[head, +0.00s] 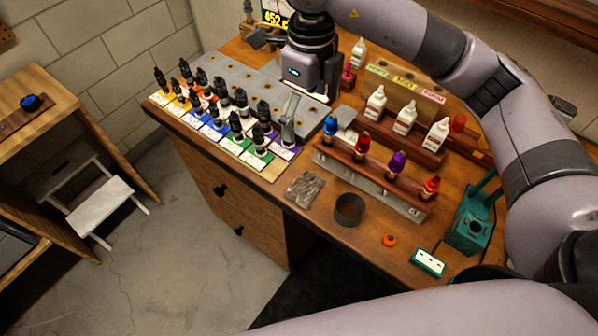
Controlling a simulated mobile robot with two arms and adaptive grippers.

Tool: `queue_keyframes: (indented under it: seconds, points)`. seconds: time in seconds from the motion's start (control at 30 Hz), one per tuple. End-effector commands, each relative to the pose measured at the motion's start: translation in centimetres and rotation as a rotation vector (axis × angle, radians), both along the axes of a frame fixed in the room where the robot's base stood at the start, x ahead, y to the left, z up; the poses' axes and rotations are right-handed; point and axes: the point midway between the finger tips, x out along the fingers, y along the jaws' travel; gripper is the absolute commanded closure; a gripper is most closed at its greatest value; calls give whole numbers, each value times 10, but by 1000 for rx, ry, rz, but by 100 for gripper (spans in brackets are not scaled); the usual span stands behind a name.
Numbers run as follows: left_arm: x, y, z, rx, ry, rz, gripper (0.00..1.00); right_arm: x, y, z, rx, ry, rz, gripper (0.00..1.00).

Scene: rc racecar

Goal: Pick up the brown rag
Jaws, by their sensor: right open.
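A small crumpled brown-grey cloth, which looks like the brown rag (305,188), lies flat near the front edge of the wooden workbench (335,222). It is left of a dark round cup. My right gripper (312,92) is at the back of the bench, over the grey plate and well behind the rag. It is open and apart from the rag; its fingertips are hard to make out. My left gripper is not in view.
Several black-capped bottles (240,100) stand on coloured cards left of the rag. The dark cup (350,209) and a rack of coloured bottles (375,176) are to its right. White bottles (405,118) stand behind. A green tool (472,222) is at far right.

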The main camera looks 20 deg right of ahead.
Motion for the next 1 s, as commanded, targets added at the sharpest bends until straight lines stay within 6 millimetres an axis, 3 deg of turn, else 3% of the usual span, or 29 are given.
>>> queue_keyframes:
  seconds: [0.03,0.13,0.3,0.4,0.53,0.77,1.0]
  points:
    - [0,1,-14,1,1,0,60,0,0,-14,1,1,1,5]
    - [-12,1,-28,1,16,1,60,-1,0,-27,1,0,2,5]
    - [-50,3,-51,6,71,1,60,-1,0,-48,2,1,2,5]
    - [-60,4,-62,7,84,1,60,-1,0,-59,2,1,2,5]
    - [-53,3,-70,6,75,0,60,-1,1,-69,2,1,2,5]
    - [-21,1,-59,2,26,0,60,-3,0,-100,2,7,1,5]
    - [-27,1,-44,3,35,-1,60,-4,0,-151,1,8,1,5]
